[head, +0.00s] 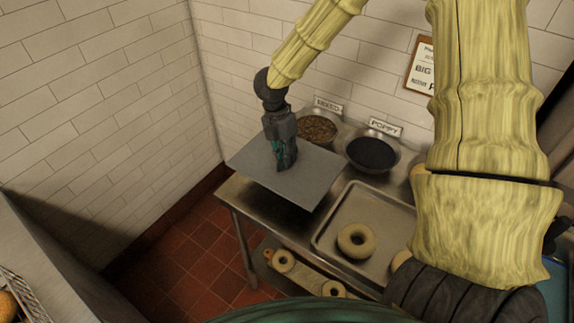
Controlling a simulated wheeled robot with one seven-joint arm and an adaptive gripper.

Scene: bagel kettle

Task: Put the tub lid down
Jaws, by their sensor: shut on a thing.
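The tub lid (318,178) is a flat grey rectangular sheet, seen at the left end of the steel table (232,197). My gripper (284,166) comes down from above and is shut on the lid near its middle. The grip itself is partly hidden by the dark fingers. The lid looks roughly level and overhangs the table's left and front edges in the picture. I cannot tell whether it touches the table or hangs just above it. I cannot make out the tub.
Behind the lid stand a bowl of brown seeds (318,127) and a bowl of poppy seeds (372,152). A metal tray (328,228) with a bagel (356,240) lies to its right. A board with bagels (306,274) is lower in front. Tiled walls close the left and back.

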